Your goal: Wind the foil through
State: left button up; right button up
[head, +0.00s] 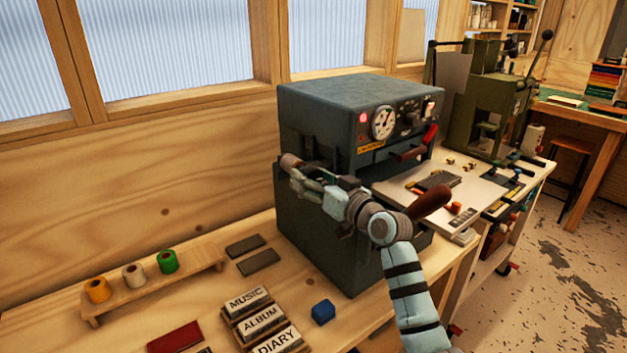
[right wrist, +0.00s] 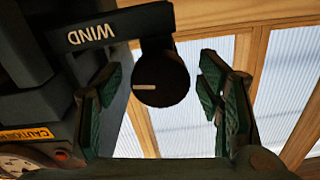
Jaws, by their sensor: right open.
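The grey-blue foil machine (head: 325,93) stands on the bench with a gauge and red lamp on its front. My right gripper (head: 312,180) is at the machine's left side. In the right wrist view a round black knob (right wrist: 161,80) with a pale mark line shows beside a dark WIND label (right wrist: 92,33). The open fingers of my right gripper (right wrist: 160,76) stand on either side of the knob, with gaps showing. Orange (head: 97,290), white (head: 134,275) and green (head: 168,261) foil rolls stand on a wooden rack (head: 206,262). My left gripper is out of view.
MUSIC, ALBUM and DIARY blocks (head: 261,320), a blue cube (head: 323,312) and a red book (head: 175,337) lie on the bench in front. Two dark flat pieces (head: 246,246) lie near the machine. A green press (head: 490,105) stands behind at right.

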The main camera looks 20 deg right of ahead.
jog(key=c, duration=1.2)
jog(key=m+p, duration=0.4)
jog(key=shift+r, duration=0.15)
jog(key=m+p, duration=0.2)
jog(key=m, duration=0.3)
jog(key=shift+p, duration=0.4)
jog(key=m+p, duration=0.2)
jog(key=m, duration=0.3)
jog(key=shift+p, duration=0.4)
jog(key=m+p, duration=0.1)
jog(key=m, duration=0.1)
jog(key=m+p, duration=0.1)
jog(key=m, duration=0.2)
jog(key=shift+f+m, duration=0.2)
jog(key=shift+m, duration=0.1)
